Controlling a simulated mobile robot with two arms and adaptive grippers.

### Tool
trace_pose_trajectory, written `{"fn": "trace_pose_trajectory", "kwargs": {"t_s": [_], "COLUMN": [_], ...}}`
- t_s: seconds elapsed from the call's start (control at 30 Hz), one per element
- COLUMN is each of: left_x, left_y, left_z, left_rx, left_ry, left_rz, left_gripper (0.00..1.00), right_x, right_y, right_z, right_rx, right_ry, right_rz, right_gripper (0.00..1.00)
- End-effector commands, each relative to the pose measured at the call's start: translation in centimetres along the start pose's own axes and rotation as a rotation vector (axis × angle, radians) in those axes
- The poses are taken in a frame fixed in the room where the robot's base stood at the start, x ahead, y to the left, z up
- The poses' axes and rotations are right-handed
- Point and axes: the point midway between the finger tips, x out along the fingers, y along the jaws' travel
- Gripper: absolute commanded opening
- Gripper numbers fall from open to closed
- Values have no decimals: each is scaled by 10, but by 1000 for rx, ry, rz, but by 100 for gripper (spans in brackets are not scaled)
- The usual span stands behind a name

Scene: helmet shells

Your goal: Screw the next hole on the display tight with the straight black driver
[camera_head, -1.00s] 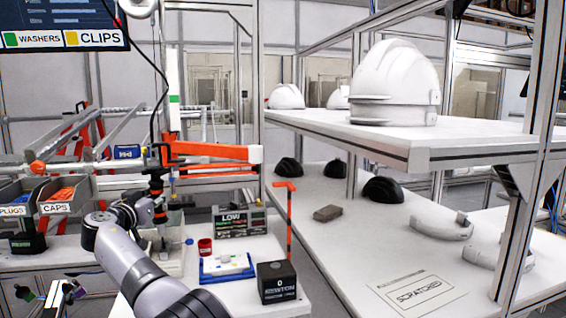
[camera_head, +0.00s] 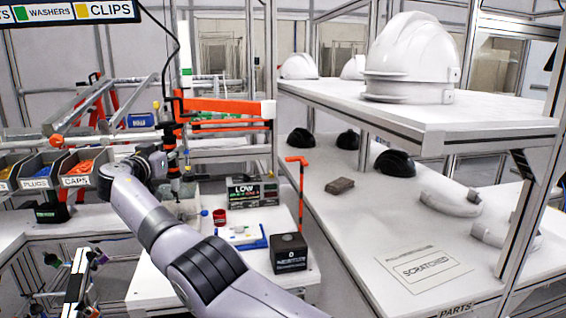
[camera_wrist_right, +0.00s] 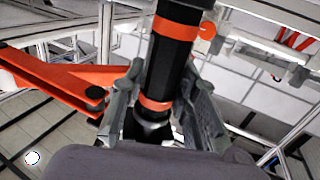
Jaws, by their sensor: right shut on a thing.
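The straight black driver (camera_head: 172,152) with orange bands hangs upright at the left end of an orange arm (camera_head: 222,106) in the head view. My right gripper (camera_head: 174,166) is shut on the driver, with its fingers either side of it in the right wrist view (camera_wrist_right: 160,118). The driver (camera_wrist_right: 174,60) is large there, and its lower end is hidden by the gripper. The display box marked LOW (camera_head: 253,192) stands on the table to the right of the driver. Its holes are too small to make out. My left gripper is not in view.
A red cup (camera_head: 220,217), a blue-edged tray (camera_head: 240,236) and a black box (camera_head: 289,252) stand on the table. Bins (camera_head: 76,180) are at left. A white shelf (camera_head: 420,125) with a helmet shell (camera_head: 405,55) fills the right.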

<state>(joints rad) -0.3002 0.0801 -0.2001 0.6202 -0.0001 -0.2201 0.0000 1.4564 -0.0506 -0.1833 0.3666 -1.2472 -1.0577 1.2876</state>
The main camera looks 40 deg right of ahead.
Motion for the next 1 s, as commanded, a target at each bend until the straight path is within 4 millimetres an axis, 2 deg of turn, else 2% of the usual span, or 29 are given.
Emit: {"fn": "trace_pose_trajectory", "kwargs": {"t_s": [0.53, 0.7, 1.0], "left_x": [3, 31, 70], "left_y": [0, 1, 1], "left_z": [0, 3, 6], "left_rx": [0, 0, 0], "left_ry": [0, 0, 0], "left_rz": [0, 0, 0], "left_gripper": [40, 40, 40], "right_x": [1, 9, 28], "right_y": [1, 16, 62], "right_z": [2, 11, 6], "right_rx": [0, 5, 3], "right_ry": [-1, -2, 0], "right_rz": [0, 3, 3], "right_gripper": [0, 0, 0]}}
